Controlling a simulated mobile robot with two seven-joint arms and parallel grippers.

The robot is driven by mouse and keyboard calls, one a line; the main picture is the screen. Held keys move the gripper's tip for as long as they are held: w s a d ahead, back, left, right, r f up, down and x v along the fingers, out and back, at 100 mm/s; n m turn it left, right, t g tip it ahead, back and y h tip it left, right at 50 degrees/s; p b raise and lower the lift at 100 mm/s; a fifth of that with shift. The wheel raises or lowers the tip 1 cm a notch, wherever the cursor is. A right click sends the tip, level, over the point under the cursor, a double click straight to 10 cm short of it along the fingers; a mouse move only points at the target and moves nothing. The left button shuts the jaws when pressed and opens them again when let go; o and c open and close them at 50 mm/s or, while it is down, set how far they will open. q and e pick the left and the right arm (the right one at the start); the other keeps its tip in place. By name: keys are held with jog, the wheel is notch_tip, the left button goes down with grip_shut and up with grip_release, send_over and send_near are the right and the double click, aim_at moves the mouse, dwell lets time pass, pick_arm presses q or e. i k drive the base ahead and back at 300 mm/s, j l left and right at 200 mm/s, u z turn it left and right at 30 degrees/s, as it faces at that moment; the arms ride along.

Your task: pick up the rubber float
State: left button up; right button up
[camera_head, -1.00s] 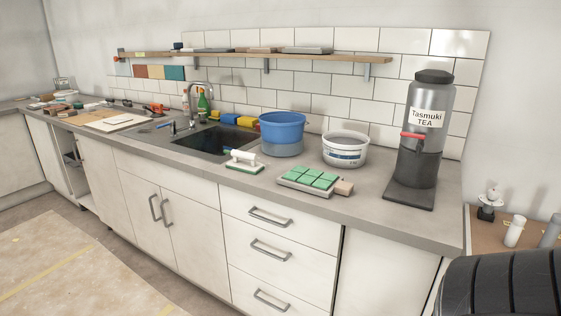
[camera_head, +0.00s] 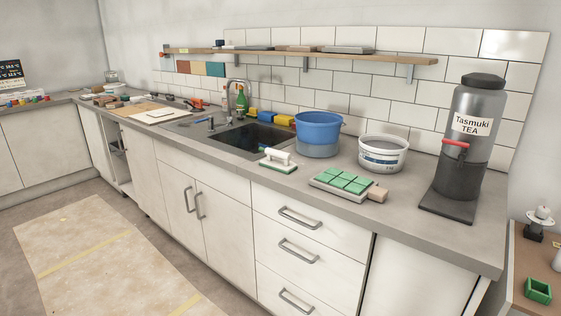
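The rubber float (camera_head: 278,160) is probably the tool with a white handle and a green pad. It lies on the grey counter (camera_head: 225,168) near the front edge, just in front of the sink (camera_head: 252,139). It rests flat, handle up, with nothing on it. Neither of my grippers shows in the head view.
Right of the float are a board of green tiles (camera_head: 345,181), a blue bucket (camera_head: 317,132), a white tub (camera_head: 383,154) and a tea dispenser (camera_head: 462,150). A faucet (camera_head: 241,98) stands behind the sink. A dusty sheet (camera_head: 105,255) covers floor at left.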

aim_at(286, 167)
jog(key=i+z, duration=0.1)
jog(key=z, duration=0.7)
jog(key=i+j+z, duration=0.15)
jog(key=j+z, duration=0.25)
jog(key=i+j+z, duration=0.1)
jog(key=j+z, duration=0.35)
jog(key=i+j+z, duration=0.1)
jog(key=j+z, duration=0.15)
jog(key=j, duration=1.4)
jog(key=i+z, duration=0.05)
